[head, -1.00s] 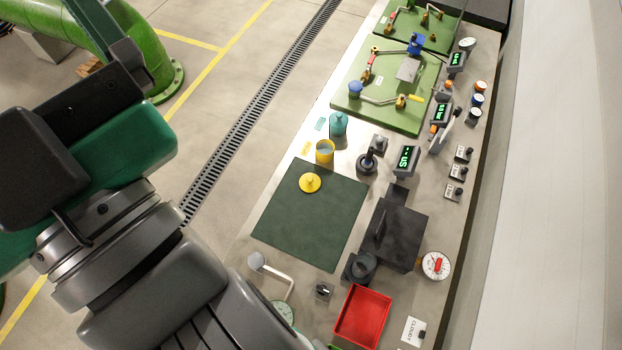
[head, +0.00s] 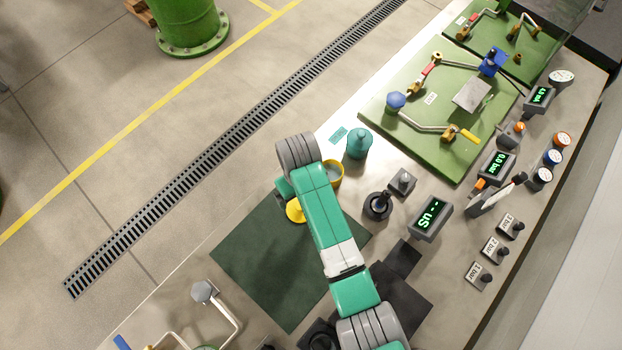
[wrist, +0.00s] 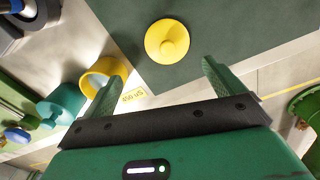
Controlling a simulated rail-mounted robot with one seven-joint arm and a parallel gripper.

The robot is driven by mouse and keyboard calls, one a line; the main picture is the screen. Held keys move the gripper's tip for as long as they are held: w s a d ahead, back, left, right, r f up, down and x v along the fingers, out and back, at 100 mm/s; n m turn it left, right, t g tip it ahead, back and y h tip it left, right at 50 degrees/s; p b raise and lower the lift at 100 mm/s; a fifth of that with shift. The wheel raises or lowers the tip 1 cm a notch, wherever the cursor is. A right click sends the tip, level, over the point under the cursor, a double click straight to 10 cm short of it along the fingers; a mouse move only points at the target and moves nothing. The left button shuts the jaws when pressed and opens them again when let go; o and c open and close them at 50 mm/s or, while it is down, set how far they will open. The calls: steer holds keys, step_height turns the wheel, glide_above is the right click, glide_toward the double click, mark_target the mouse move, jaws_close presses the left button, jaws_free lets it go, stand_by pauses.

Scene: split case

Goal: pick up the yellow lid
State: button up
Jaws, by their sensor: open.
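The yellow lid (wrist: 167,41) is a round disc with a small knob. It lies on the dark green mat (wrist: 215,30), near one edge of it. In the head view the lid (head: 295,212) is partly hidden by my arm. My gripper (wrist: 155,80) is open and empty in the wrist view, with the lid beyond its fingertips and roughly between them in the picture. The fingers do not touch the lid. In the head view my gripper is hidden behind my own arm. A yellow cup (wrist: 104,75) stands beside the mat, close to the left finger.
A teal lidded container (head: 358,143) stands near the yellow cup. A black joystick (head: 377,205) and a display (head: 430,218) stand to the right of my arm. Green valve panels (head: 440,110) fill the far end. The mat (head: 270,270) is bare around the lid.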

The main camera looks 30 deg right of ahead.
steer(key=shift+s+a+f, duration=0.1)
steer(key=shift+a+f, duration=0.15)
steer(key=shift+f, duration=0.05)
steer(key=f, duration=0.4)
steer(key=a+f+b, duration=0.1)
steer(key=f, duration=0.1)
steer(key=shift+f, duration=0.6)
steer(key=shift+c, duration=0.4)
steer(key=c, duration=1)
